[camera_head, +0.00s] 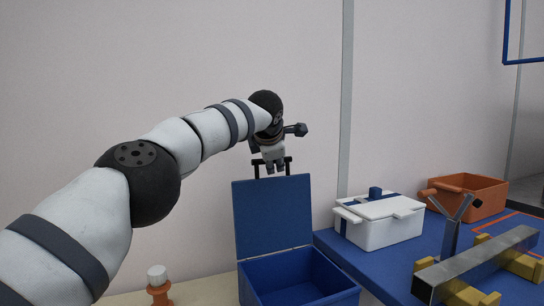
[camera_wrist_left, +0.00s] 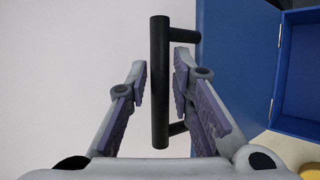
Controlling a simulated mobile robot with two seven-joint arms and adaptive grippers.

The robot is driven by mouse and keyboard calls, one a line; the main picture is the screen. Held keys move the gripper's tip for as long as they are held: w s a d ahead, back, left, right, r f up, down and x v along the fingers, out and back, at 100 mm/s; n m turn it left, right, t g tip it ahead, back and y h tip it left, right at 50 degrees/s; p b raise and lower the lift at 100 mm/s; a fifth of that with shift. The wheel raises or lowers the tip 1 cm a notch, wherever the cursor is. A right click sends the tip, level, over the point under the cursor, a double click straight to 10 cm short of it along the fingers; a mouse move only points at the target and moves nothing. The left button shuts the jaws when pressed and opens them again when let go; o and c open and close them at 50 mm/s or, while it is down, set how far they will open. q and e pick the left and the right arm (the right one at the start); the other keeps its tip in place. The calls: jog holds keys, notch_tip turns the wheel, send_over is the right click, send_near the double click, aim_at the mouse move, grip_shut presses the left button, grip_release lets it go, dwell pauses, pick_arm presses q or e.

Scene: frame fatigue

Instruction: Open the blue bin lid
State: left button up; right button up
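The blue bin (camera_head: 346,298) stands open at the lower middle of the head view. Its blue lid (camera_head: 272,218) is upright at the back, and the inside of the bin shows. A black bar handle (camera_head: 289,167) is at the lid's upper edge; it also shows in the left wrist view (camera_wrist_left: 160,110). My left gripper (camera_head: 274,170) is at the handle, pointing down. In the left wrist view its purple-padded fingers (camera_wrist_left: 160,62) are apart, on either side of the bar, with small gaps visible. My right gripper is not in view.
Right of the bin is a blue table (camera_head: 385,262). On it are a white lidded box (camera_head: 385,228), an orange bin (camera_head: 478,197), and a grey metal bar (camera_head: 480,262) on yellow supports. An orange and white object (camera_head: 158,290) stands left of the bin. A wall is behind.

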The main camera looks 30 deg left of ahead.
pick_arm(q)
jog(key=v, duration=1.1)
jog(key=shift+s, duration=0.25)
jog(key=shift+d+r, duration=0.1)
jog(key=shift+r, duration=0.05)
